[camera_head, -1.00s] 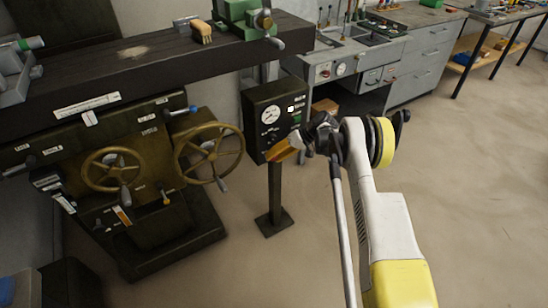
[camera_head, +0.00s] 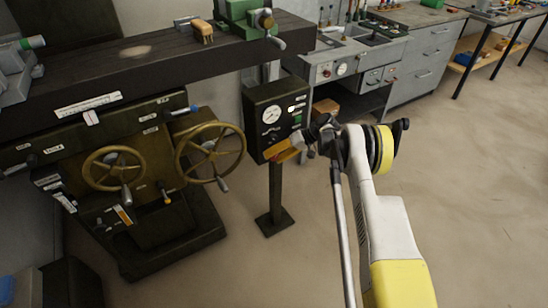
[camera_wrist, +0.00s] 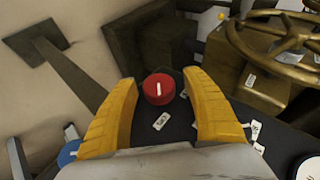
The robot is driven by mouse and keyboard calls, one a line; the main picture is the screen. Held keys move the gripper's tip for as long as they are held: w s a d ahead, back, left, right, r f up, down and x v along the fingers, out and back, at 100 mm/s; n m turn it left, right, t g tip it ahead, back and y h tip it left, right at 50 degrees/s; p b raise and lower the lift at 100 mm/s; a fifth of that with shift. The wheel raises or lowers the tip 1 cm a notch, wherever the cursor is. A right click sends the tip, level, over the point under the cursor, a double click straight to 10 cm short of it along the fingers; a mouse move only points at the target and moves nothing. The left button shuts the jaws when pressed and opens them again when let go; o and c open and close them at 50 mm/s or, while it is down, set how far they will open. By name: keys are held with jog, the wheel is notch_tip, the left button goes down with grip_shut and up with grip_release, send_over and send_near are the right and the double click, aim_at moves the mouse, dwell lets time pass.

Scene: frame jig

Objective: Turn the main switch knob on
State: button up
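The main switch knob is a round red knob (camera_wrist: 158,89) with a white line mark, on the dark control box. In the wrist view it lies between my two yellow fingers, nearer the left one. My gripper (camera_wrist: 163,84) is open, with visible gaps on both sides of the knob. I cannot tell how deep the fingertips reach. In the head view my gripper (camera_head: 286,153) is at the lower front of the control box (camera_head: 262,97), and the knob is hidden there.
The box stands on a post with a floor plate (camera_head: 274,222). It carries a white gauge (camera_head: 271,114) and a green button (camera_head: 298,119). A machine with brass handwheels (camera_head: 209,152) is close on the left. Open floor lies to the right.

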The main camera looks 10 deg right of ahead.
jog(key=shift+d, duration=0.15)
jog(key=v, duration=1.1)
jog(key=shift+d+r, duration=0.25)
jog(key=shift+r, duration=0.1)
